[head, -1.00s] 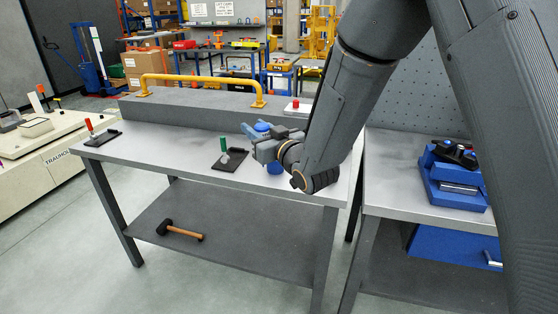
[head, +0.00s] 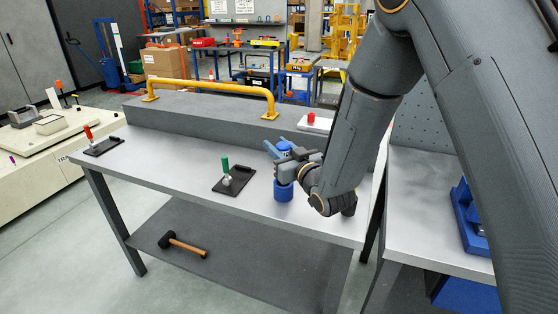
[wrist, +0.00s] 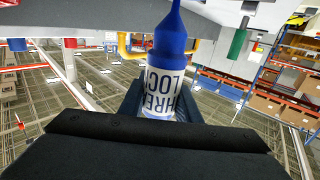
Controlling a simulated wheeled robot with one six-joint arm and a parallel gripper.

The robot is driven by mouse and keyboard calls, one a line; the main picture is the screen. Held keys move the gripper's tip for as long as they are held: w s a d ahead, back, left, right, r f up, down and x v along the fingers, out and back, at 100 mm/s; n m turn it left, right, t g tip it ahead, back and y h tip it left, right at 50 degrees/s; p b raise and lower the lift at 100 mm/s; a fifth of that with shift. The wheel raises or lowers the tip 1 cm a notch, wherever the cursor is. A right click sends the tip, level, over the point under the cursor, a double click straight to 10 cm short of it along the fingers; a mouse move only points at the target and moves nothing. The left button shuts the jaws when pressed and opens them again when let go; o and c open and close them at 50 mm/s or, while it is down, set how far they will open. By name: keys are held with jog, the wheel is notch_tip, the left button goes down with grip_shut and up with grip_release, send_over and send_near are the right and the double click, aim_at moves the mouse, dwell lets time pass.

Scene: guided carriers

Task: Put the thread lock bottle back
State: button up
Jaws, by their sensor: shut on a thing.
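The thread lock bottle (wrist: 165,75) is white with dark lettering and a blue shoulder and nozzle. My gripper (wrist: 160,108) is shut around its body in the wrist view. In the head view, a blue end of the bottle (head: 284,147) shows above my gripper (head: 284,160). A round blue holder (head: 283,192) stands on the grey workbench (head: 180,178) just below the gripper. Fingers and wrist hide much of the bottle, so I cannot tell whether its lower end is inside the holder or above it.
A green-handled clamp (head: 227,178) stands left of the holder. A red-handled clamp (head: 100,145) is farther left. A raised grey ledge with a yellow rail (head: 215,84) runs behind. A red-buttoned box (head: 314,121) sits at the back right. A mallet (head: 183,243) lies on the lower shelf.

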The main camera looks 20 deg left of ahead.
jog(key=shift+f+p, duration=0.5)
jog(key=shift+f, duration=1.8)
jog(key=o, duration=1)
jog(key=shift+o, duration=0.4)
jog(key=shift+d, duration=0.1)
jog(key=b+v, duration=0.3)
jog(key=v, duration=0.9)
jog(key=shift+b, duration=0.3)
